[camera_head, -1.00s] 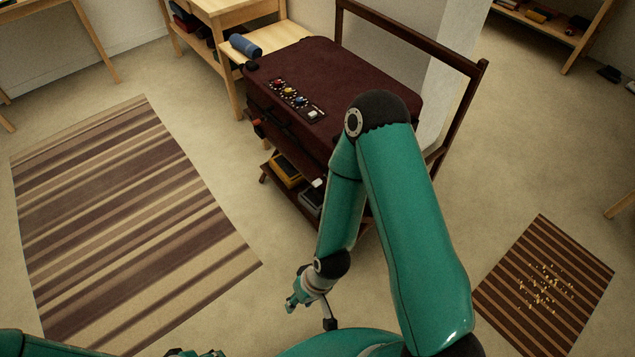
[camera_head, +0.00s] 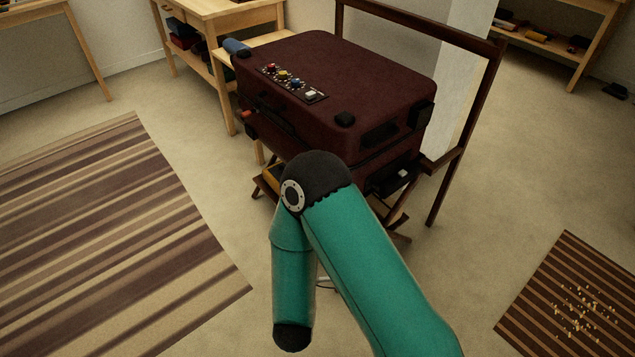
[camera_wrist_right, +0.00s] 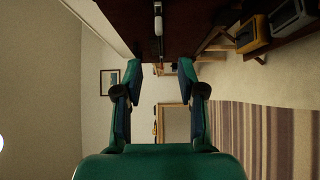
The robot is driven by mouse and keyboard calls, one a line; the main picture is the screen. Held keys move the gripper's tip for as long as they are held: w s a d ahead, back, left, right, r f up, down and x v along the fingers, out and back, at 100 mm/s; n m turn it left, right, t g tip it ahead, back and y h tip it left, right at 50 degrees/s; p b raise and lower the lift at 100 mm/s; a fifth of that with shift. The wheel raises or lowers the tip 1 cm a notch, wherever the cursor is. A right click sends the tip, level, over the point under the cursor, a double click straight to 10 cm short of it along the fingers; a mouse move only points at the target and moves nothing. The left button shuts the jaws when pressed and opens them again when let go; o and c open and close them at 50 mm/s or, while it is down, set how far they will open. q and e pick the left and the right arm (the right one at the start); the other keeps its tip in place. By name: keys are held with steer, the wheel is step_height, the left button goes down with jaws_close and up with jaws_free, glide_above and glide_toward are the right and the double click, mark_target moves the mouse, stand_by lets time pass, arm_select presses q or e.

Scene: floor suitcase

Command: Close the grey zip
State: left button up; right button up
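The burgundy suitcase (camera_head: 340,85) lies flat on a dark wooden stand (camera_head: 400,210) in the head view, its two halves one above the other. My right arm comes up in front of it and its gripper is hidden there. In the right wrist view my right gripper (camera_wrist_right: 159,68) has its fingers spread wide with nothing between them. A small pale grey tab (camera_wrist_right: 157,22), which may be the grey zip's pull, shows at the top against the dark red suitcase side (camera_wrist_right: 190,25), beyond the fingertips. The zip's line cannot be made out. My left gripper is out of view.
Knobs sit on a panel (camera_head: 292,83) on the suitcase lid. A wooden table (camera_head: 205,25) stands behind left, with a blue roll (camera_head: 237,46) on it. A striped rug (camera_head: 110,240) lies left and a brown mat (camera_head: 575,300) with scattered bits right. Floor between is clear.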

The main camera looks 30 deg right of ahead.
steer(key=x, duration=1.6)
steer(key=shift+w+d, duration=0.15)
steer(key=shift+w, duration=0.05)
jaws_close()
steer(key=shift+b, duration=0.3)
